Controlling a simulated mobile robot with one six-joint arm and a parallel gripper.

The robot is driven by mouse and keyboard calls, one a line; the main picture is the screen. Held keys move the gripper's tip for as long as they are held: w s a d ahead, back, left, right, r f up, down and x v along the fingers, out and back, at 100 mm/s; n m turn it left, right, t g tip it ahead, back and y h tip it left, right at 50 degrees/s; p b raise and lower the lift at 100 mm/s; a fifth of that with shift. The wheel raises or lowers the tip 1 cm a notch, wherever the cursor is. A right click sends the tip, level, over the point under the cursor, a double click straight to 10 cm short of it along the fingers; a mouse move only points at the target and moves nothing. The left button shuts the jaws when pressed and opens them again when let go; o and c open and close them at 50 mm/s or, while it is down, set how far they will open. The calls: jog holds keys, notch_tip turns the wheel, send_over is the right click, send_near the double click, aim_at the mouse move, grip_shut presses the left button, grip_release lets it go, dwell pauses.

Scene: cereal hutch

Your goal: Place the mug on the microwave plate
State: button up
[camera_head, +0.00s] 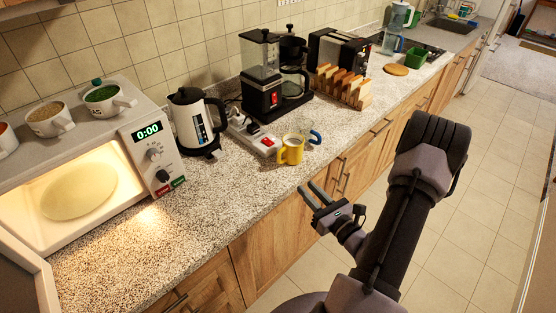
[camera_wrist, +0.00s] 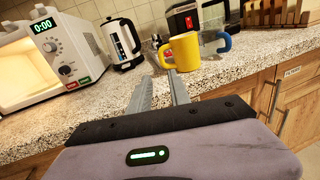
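A yellow mug (camera_head: 290,150) stands upright near the counter's front edge, beside a clear glass mug (camera_head: 312,137) with a blue handle. The yellow mug also shows in the wrist view (camera_wrist: 181,51), just beyond my fingertips, with its handle to the left. My gripper (camera_head: 309,196) is open and empty, in front of the counter edge and apart from the mug. Its two fingers (camera_wrist: 160,84) are spread in the wrist view. The microwave (camera_head: 146,150) at left has its door open and its inside lit. The round microwave plate (camera_head: 79,191) inside is bare.
A kettle (camera_head: 190,118), a power strip (camera_head: 255,137), a coffee maker (camera_head: 268,85) and a toast rack (camera_head: 345,86) stand along the counter. Several filled cups, one with green contents (camera_head: 105,96), sit on the microwave. The counter (camera_head: 190,215) between the microwave and mugs is clear along the front.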

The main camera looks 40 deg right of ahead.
aim_at(278, 157)
jog(key=w, duration=0.5)
jog(key=w+d+b, duration=0.1)
jog(key=w, duration=0.5)
jog(key=w+d+b, duration=0.1)
jog(key=w, duration=0.5)
jog(key=shift+d+f, duration=0.2)
jog(key=shift+d, duration=0.05)
jog(key=shift+s, duration=0.1)
grip_shut()
